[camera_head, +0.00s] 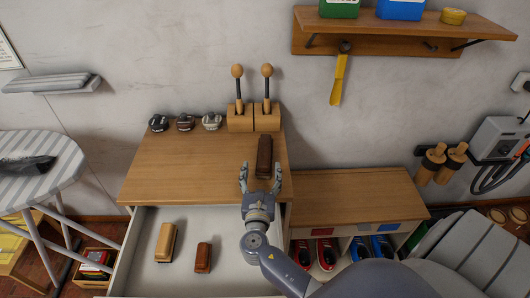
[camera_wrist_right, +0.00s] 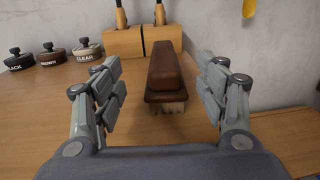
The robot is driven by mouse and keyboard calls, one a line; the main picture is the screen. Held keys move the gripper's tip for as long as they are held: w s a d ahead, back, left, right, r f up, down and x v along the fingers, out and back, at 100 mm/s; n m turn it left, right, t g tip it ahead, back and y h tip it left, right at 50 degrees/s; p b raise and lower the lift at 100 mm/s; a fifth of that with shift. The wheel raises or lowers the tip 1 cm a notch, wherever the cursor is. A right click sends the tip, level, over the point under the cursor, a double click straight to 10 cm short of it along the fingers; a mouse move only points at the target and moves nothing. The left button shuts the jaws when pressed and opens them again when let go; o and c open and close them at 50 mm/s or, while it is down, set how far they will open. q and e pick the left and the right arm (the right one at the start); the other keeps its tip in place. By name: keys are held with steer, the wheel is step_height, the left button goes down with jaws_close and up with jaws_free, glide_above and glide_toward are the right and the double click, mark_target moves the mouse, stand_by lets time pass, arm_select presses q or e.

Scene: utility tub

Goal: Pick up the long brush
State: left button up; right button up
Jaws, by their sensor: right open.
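A long dark brown brush (camera_head: 264,157) lies on the wooden cabinet top (camera_head: 190,165), pointing away from me. In the right wrist view the brush (camera_wrist_right: 165,75) shows its brown back and pale bristles underneath, with its near end toward me. My right gripper (camera_head: 260,171) is open and empty, just in front of the brush. In the wrist view its fingers stand on either side of the brush, apart from it. A light tan brush (camera_head: 166,242) and a short reddish-brown brush (camera_head: 203,257) lie in the open drawer (camera_head: 145,270). My left gripper is not in view.
Behind the brush stand two wooden blocks (camera_head: 253,115) holding upright knob-topped tools. Three small polish jars (camera_head: 185,122) sit to their left. A lower shoe bench (camera_head: 350,195) stands at right. A wall shelf (camera_head: 400,40) hangs above. The left cabinet top is clear.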

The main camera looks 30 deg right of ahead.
mark_target(264, 155)
steer(key=shift+x, duration=1)
steer(key=shift+w+d+f, duration=0.15)
steer(key=shift+w+d, duration=0.1)
steer(key=shift+w, duration=0.05)
steer(key=p+x, duration=0.1)
steer(key=x, duration=0.3)
steer(key=shift+d, duration=0.25)
steer(key=shift+w+d+f, duration=0.15)
steer(key=shift+c, duration=1)
steer(key=c, duration=0.9)
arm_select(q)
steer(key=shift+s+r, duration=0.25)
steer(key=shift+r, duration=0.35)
arm_select(e)
steer(key=shift+c, duration=0.5)
